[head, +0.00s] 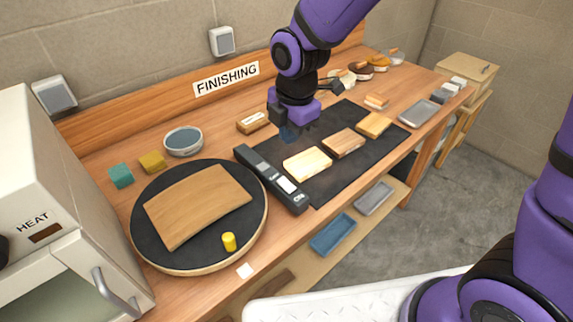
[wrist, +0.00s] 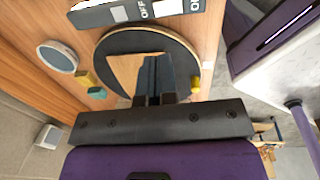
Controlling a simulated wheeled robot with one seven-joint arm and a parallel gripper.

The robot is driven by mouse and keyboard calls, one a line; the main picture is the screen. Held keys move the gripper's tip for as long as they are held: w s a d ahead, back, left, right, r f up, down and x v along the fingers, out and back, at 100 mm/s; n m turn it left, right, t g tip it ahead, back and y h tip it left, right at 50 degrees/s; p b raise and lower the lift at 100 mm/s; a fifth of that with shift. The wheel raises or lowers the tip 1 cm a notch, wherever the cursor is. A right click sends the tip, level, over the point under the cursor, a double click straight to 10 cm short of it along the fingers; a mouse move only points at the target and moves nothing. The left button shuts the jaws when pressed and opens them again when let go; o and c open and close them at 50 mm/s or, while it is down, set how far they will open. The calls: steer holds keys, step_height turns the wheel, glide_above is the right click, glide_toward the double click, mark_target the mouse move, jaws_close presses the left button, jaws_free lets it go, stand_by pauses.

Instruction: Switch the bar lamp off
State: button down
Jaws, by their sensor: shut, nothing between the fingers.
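The bar lamp (head: 246,157) is a long black bar lying on the bench, partly between the round black turntable and the dark mat. Its top has a pale patch and white lettering near the front end. In the wrist view the lamp (wrist: 92,17) crosses the top edge, cut off, with OFF and ON labels legible. Whether it is lit I cannot tell. My gripper (head: 290,132) is above the back part of the mat, right of the lamp's rear end and apart from it. In the wrist view my gripper's fingers (wrist: 153,78) are together and empty.
The turntable (head: 150,252) holds a bent wooden sheet (head: 197,205) and a yellow cylinder (head: 229,242). Wooden blocks (head: 307,163) lie on the mat (head: 335,120). A round bowl (head: 183,141) stands behind. The white HEAT oven (head: 40,165) stands at left.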

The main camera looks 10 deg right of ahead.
mark_target(287, 184)
steer(key=f, duration=0.4)
steer(key=w+f, duration=0.1)
steer(key=f, duration=0.4)
steer(key=a+f, duration=0.1)
steer(key=f, duration=0.3)
steer(key=shift+w+f, duration=0.2)
steer(key=shift+f, duration=0.15)
steer(key=shift+f, duration=0.2)
steer(key=shift+s+d, duration=0.1)
steer(key=shift+s, duration=0.05)
steer(key=shift+s+d+r, duration=0.25)
steer(key=shift+s+d, duration=0.05)
steer(key=shift+s, duration=0.15)
step_height(287, 184, up, 14)
steer(key=w+a, duration=0.1)
steer(key=shift+w, duration=0.2)
stand_by(0.4)
